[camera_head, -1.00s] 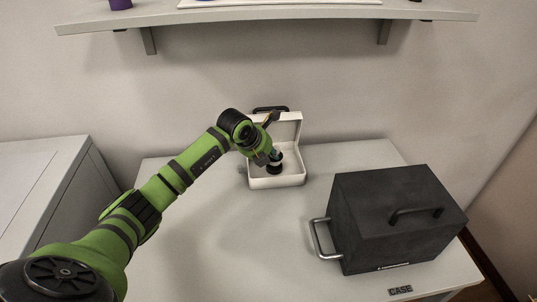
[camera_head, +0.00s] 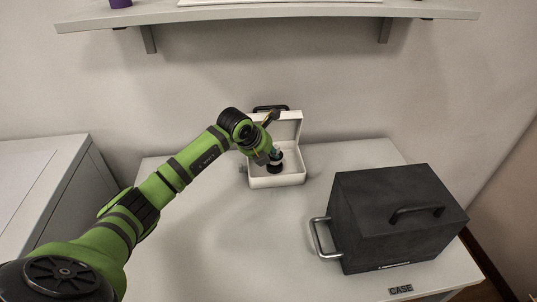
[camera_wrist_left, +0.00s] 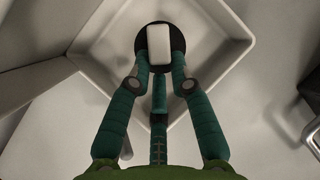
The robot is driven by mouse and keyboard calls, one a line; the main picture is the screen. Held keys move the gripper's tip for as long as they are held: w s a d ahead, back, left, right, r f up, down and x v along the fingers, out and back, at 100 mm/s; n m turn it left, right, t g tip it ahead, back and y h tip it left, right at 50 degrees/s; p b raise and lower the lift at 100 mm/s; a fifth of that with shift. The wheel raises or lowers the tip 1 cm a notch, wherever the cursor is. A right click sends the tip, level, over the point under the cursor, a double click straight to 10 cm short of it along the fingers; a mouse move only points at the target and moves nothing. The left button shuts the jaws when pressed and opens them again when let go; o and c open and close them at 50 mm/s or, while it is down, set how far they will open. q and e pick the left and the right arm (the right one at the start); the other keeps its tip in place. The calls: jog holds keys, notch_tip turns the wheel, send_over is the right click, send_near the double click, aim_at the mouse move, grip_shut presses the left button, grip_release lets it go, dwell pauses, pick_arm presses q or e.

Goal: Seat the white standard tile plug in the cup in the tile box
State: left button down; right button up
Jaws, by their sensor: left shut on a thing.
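The tile box (camera_head: 262,180) is a white open case on the table, its lid up at the back. In the left wrist view its pale inside wall (camera_wrist_left: 221,84) surrounds a dark round cup (camera_wrist_left: 177,43); the cup also shows in the head view (camera_head: 275,168). The white tile plug (camera_wrist_left: 158,44) is a rounded white block over the cup's middle. My left gripper (camera_wrist_left: 160,70) is shut on the plug, its teal fingers at the plug's near end. I cannot tell how deep the plug sits in the cup. My right gripper is not in view.
A black case (camera_head: 385,215) with metal handles stands on the right of the table (camera_head: 225,240). A wall shelf (camera_head: 270,14) spans above. The table's front middle is clear.

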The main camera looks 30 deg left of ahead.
pick_arm(q)
jog(key=shift+f+b, duration=1.1)
jog(key=shift+f, duration=0.3)
jog(key=shift+r, duration=0.1)
jog(key=c, duration=1)
grip_release()
jog(key=shift+c, duration=0.2)
jog(key=shift+p+v, duration=1.05)
jog(key=shift+s+r+p, duration=0.25)
jog(key=shift+r+p, duration=0.15)
jog(key=shift+r, duration=0.05)
